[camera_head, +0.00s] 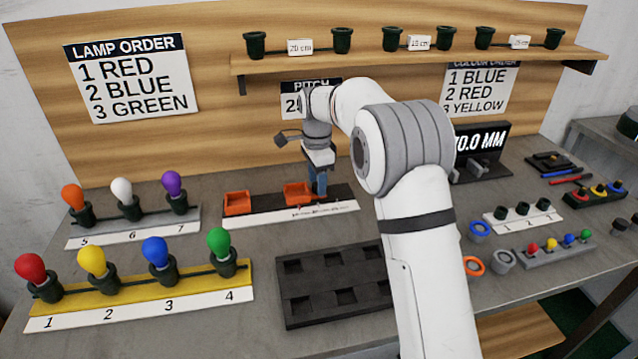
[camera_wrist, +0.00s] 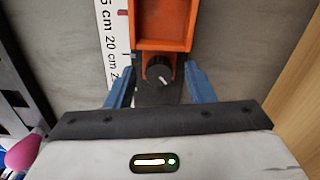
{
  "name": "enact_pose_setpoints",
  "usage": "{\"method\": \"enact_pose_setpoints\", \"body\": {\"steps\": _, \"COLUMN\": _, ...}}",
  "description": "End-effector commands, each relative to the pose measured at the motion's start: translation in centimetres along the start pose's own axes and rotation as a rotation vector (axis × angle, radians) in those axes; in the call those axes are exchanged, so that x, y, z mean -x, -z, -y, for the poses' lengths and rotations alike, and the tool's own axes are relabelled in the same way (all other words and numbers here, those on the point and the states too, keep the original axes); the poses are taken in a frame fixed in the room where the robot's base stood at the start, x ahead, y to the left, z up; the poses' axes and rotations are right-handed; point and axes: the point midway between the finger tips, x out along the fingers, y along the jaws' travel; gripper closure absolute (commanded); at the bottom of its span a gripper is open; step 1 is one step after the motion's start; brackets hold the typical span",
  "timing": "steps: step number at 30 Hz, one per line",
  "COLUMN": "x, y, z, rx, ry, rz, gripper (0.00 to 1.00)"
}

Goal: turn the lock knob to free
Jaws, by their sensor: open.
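The lock knob (camera_wrist: 160,74) is a small black round knob with a white pointer mark, on the near end of an orange block in the wrist view. My gripper (camera_wrist: 161,78) is open, with one blue finger on each side of the knob and a visible gap to it. In the head view my gripper (camera_head: 318,185) points down at the orange sliding block (camera_head: 298,193) on the ruler rail. The knob itself is hidden there behind the fingers. I cannot tell from the pointer whether it is locked or free.
A second orange block (camera_head: 237,203) sits at the rail's left end. A ruler strip (camera_head: 310,211) runs along the rail's front. A dark tray with empty pockets (camera_head: 290,308) lies in front. Lamp racks stand at left; a display (camera_head: 483,150) stands at right.

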Motion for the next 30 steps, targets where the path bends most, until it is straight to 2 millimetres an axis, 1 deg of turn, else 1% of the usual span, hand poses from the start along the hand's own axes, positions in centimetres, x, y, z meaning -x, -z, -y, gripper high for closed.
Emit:
{"method": "enact_pose_setpoints", "body": {"steps": 3, "x": -0.49, "y": 0.03, "z": -0.04, "rx": 0.000, "ry": -0.001, "rz": 0.000, "gripper": 0.51}}
{"method": "enact_pose_setpoints", "body": {"steps": 10, "x": -0.48, "y": 0.06, "z": -0.04, "rx": -0.001, "ry": 0.000, "rz": 0.000, "gripper": 0.52}}
{"method": "enact_pose_setpoints", "body": {"steps": 26, "x": -0.43, "y": 0.13, "z": -0.02, "rx": -0.001, "ry": 0.001, "rz": 0.000, "gripper": 0.96}}
{"method": "enact_pose_setpoints", "body": {"steps": 30, "x": -0.19, "y": 0.14, "z": -0.02, "rx": 0.024, "ry": 0.001, "rz": 0.000, "gripper": 0.96}}
